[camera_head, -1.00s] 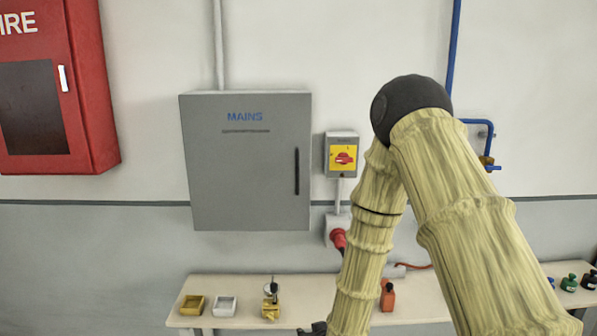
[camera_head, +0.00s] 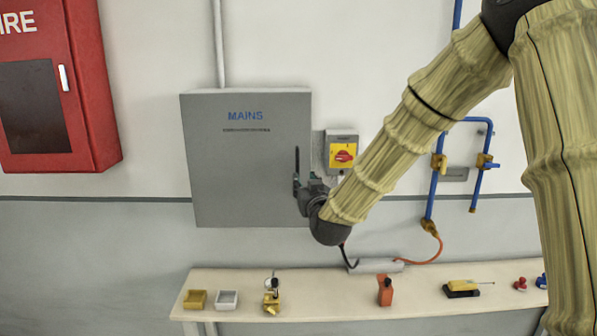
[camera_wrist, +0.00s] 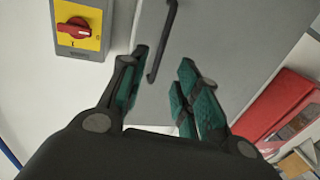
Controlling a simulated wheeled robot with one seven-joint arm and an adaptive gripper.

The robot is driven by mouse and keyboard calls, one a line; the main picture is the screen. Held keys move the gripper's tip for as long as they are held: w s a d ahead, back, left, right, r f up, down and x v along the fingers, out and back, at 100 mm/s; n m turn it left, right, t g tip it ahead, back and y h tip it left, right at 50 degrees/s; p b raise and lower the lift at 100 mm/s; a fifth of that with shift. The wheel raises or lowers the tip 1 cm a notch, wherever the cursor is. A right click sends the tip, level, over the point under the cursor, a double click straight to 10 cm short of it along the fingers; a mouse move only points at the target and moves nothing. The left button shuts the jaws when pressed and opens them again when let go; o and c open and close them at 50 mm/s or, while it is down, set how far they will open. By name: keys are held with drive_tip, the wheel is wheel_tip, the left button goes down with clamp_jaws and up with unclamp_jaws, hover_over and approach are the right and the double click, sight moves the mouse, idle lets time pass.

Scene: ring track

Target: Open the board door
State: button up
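The grey board (camera_head: 225,175) marked MAINS is on the wall in the head view, and its door looks shut. Its dark upright handle (camera_head: 297,160) is near the door's right edge. In the wrist view the handle (camera_wrist: 161,45) shows between and beyond the fingertips. My gripper (camera_head: 303,188) is at the lower part of the handle in the head view. The wrist view shows my gripper (camera_wrist: 163,62) open, with a green-padded finger on each side and nothing held. The handle seems apart from both fingers; whether one touches it is unclear.
A yellow switch box with a red knob (camera_head: 343,155) is just right of the board. A red fire cabinet (camera_head: 95,90) is at left. Blue pipes (camera_head: 436,190) are at right. A bench (camera_head: 340,296) with small items stands below.

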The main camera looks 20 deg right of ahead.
sight(298, 171)
drive_tip(key=w+p, duration=0.1)
drive_tip(key=w, duration=0.2)
drive_tip(key=w+p, duration=0.1)
drive_tip(key=w, duration=0.2)
drive_tip(key=w+p, duration=0.2)
drive_tip(key=w, duration=0.1)
drive_tip(key=shift+w+d, duration=0.1)
drive_tip(key=shift+d, duration=0.3)
drive_tip(key=shift+c, duration=0.5)
clamp_jaws()
